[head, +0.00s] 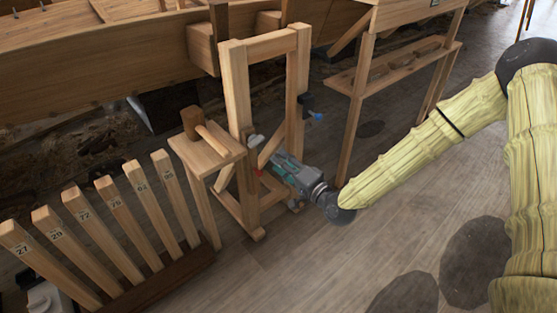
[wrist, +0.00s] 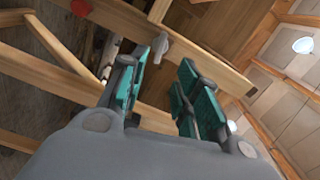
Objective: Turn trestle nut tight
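The wooden trestle (head: 236,90) is an upright frame near the middle of the head view. A pale grey nut-like piece (head: 256,141) sits on its near side. In the wrist view a grey winged piece (wrist: 165,45), which looks like this nut, shows on a wooden rail just beyond the fingertips. My gripper (head: 277,163) is low at the trestle's right, pointing at it. In the wrist view its two green-padded fingers (wrist: 162,75) are apart with nothing between them. The nut appears near the fingertips; whether a finger touches it I cannot tell.
A small stand with a wooden mallet (head: 192,124) is left of the trestle. A rack of numbered slats (head: 115,205) stands front left. A red piece (head: 259,173) and a blue one (head: 317,117) are close by.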

